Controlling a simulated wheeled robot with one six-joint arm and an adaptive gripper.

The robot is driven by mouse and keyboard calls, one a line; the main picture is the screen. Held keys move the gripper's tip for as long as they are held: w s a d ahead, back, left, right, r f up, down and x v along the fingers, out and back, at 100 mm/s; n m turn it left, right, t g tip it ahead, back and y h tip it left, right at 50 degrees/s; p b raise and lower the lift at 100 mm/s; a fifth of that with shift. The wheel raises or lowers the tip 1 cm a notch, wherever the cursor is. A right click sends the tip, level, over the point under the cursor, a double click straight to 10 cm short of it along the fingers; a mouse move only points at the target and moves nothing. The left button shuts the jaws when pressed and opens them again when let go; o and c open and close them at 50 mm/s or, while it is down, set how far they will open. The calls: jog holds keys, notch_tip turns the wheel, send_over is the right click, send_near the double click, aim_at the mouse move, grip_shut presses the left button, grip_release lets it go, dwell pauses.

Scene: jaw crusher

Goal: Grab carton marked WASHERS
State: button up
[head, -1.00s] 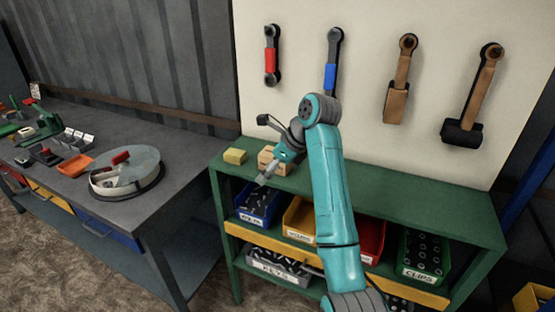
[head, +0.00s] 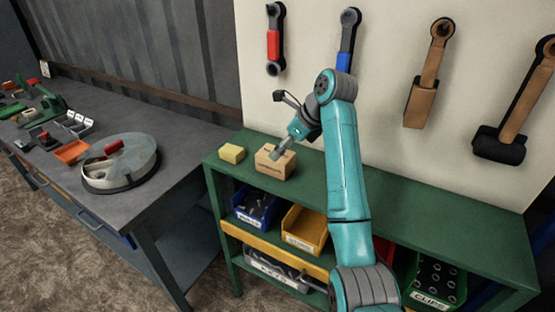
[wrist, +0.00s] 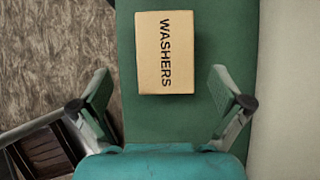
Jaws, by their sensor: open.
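A tan carton (head: 272,168) stands on the green shelf top in the head view. In the wrist view the carton (wrist: 167,55) shows a flat face marked WASHERS, ahead of my fingers and roughly centred between them. My gripper (head: 284,147) is over the carton's top in the head view, partly covering it. In the wrist view my gripper (wrist: 160,88) has its two fingers wide apart with nothing held. Whether the fingertips touch the carton cannot be told.
A smaller yellow box (head: 231,153) stands left of the carton. The green shelf unit (head: 455,216) holds labelled bins below, among them a blue bin (head: 255,207) and a yellow-orange bin (head: 303,230). Tools hang on the wall behind. A grey table (head: 185,160) stands left.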

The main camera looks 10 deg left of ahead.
jog(key=shift+w+x, duration=0.15)
jog(key=shift+x, duration=1.9)
jog(key=shift+w+x, duration=0.15)
jog(key=shift+x, duration=1.85)
jog(key=shift+d, duration=0.15)
jog(key=c, duration=1.7)
